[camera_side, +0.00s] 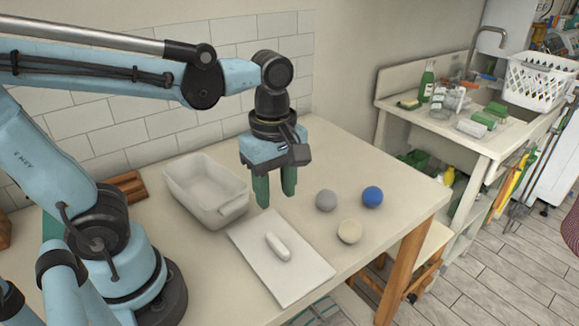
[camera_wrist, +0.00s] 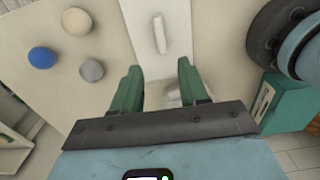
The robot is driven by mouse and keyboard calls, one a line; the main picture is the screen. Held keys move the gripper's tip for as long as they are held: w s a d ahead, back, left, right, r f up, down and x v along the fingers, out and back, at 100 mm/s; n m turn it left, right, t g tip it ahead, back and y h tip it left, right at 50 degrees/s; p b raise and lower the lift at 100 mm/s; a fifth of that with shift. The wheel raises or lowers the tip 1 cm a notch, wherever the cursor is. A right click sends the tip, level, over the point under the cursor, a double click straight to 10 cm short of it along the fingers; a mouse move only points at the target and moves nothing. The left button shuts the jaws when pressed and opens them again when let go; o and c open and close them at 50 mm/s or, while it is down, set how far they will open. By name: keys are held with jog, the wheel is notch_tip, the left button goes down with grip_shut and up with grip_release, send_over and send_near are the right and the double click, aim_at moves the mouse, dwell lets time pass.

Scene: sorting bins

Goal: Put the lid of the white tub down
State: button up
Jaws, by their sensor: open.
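The white tub (camera_side: 205,190) stands open on the table near the wall, and it looks empty. Its flat white lid (camera_side: 310,262) lies on the table in front of the tub, handle (camera_side: 278,246) upward. The lid also shows in the wrist view (camera_wrist: 188,40), with its handle (camera_wrist: 159,34) ahead of the fingers. My gripper (camera_side: 275,200) is open and empty, fingers pointing down, above the table just right of the tub and behind the lid. In the wrist view my gripper (camera_wrist: 158,82) has its two green fingers apart with nothing between them. The tub is mostly hidden there.
A grey ball (camera_side: 326,200), a blue ball (camera_side: 372,197) and a cream ball (camera_side: 349,231) rest on the table right of the lid. A brown wooden object (camera_side: 127,187) lies left of the tub.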

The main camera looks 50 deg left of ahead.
jog(key=w+a+m+t, duration=0.1)
jog(key=m+t, duration=0.1)
jog(key=m, duration=0.4)
jog(key=w+a+m+t, duration=0.1)
jog(key=m+t, duration=0.1)
jog(key=m, duration=0.4)
jog(key=w+a+m+t, duration=0.1)
jog(key=a+m+t, duration=0.1)
jog(key=m, duration=0.4)
jog(key=shift+f+t, duration=0.2)
jog(key=shift+t, duration=0.4)
